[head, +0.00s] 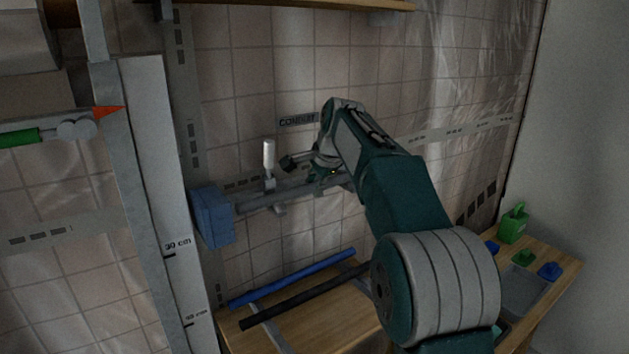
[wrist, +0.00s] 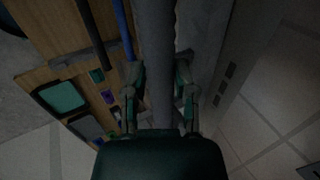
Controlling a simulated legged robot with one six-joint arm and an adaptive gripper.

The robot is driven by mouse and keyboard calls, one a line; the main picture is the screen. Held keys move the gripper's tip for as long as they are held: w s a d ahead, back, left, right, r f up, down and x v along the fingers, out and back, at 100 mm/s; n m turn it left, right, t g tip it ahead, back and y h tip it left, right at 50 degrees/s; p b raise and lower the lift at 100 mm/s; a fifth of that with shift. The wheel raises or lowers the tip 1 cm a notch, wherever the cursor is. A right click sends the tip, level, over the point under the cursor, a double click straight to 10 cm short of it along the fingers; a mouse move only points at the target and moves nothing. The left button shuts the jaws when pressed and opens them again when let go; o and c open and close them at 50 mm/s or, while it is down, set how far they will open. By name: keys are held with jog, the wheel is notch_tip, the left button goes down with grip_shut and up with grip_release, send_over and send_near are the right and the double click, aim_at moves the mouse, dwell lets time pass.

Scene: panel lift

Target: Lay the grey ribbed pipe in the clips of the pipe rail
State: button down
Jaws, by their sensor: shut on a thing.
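The grey ribbed pipe (head: 295,192) lies roughly level along the tiled wall, in front of a slotted strip under a label reading CONDUIT. My gripper (head: 322,172) is shut on its right part. The wrist view shows the grey pipe (wrist: 158,60) between the two fingers of my gripper (wrist: 159,82). A small grey clip-like part (head: 279,209) shows below the pipe, and a white upright handle (head: 268,155) stands above it. The pipe's left end meets a blue block (head: 212,215). My arm hides the right end, and I cannot tell whether the pipe sits in the clips.
A wooden bench below carries a blue rod (head: 300,275) and a black rod (head: 305,295). A green container (head: 513,223) and small coloured pieces are at the bench's right. A grey upright post (head: 150,180) with centimetre marks stands at left. A shelf edge runs above.

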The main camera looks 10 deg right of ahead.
jog(key=shift+c, duration=1.7)
grip_release()
jog(key=v, duration=1.1)
jog(key=s+n, duration=0.3)
jog(key=s, duration=0.4)
jog(key=s+f+n+h, duration=0.1)
jog(key=s+f+n, duration=0.4)
jog(key=s+f, duration=0.5)
jog(key=s+f+n+h, duration=0.1)
jog(key=s+f+n, duration=0.4)
jog(key=s+f, duration=0.5)
jog(key=s, duration=0.9)
jog(key=shift+a+f+n, duration=0.25)
jog(key=shift+a+n, duration=0.05)
